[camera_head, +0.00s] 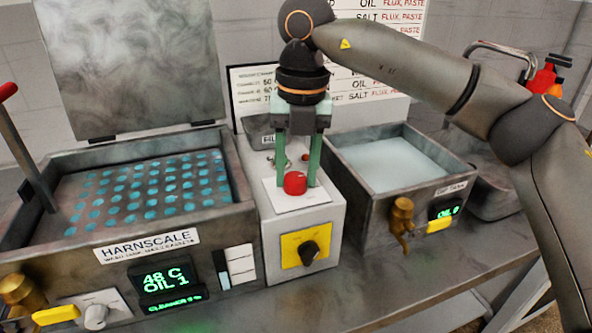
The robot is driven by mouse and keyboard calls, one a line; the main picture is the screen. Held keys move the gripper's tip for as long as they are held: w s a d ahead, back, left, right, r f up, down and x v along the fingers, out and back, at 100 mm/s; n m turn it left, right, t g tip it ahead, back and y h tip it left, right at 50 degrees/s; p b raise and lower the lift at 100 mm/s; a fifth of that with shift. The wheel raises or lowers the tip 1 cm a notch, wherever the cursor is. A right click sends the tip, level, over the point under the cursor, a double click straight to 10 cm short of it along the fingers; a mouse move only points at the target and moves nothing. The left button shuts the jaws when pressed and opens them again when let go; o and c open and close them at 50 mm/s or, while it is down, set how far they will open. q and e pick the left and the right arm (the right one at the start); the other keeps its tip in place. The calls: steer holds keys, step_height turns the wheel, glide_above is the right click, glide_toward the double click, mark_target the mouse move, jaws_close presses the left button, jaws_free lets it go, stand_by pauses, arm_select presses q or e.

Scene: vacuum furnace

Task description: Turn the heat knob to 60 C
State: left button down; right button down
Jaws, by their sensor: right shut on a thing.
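My right gripper (297,183) reaches down over the white control box between the two tanks. Its two green fingers stand on either side of a red knob (295,184) on the box's top plate and are shut on it. A black knob (309,252) sits on a yellow plate on the box's front. A grey knob (97,316) is at the lower left of the Harnscale tank's front. The tank's green display (166,277) reads 48 C and OIL 1. No heat label is readable on any knob. My left gripper is not in view.
The Harnscale tank (235,222) at left has its lid (130,65) raised and a red-tipped lever beside it. A smaller tank (365,205) with pale liquid, a brass tap (401,222) and a display stands at right. Signboards stand behind. Some bench front is bare.

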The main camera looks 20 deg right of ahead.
mark_target(301, 177)
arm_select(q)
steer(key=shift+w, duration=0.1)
arm_select(e)
steer(key=shift+m, duration=0.6)
steer(key=shift+c, duration=1.9)
jaws_free()
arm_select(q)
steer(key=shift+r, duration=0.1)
arm_select(e)
steer(key=shift+r, duration=0.15)
arm_select(q)
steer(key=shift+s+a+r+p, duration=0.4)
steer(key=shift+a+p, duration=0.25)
steer(key=shift+p, duration=0.5)
arm_select(e)
step_height(301, 177, up, 12)
steer(key=shift+d+r, duration=0.15)
steer(key=shift+d, duration=0.2)
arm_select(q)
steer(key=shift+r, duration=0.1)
arm_select(e)
steer(key=shift+s, duration=0.15)
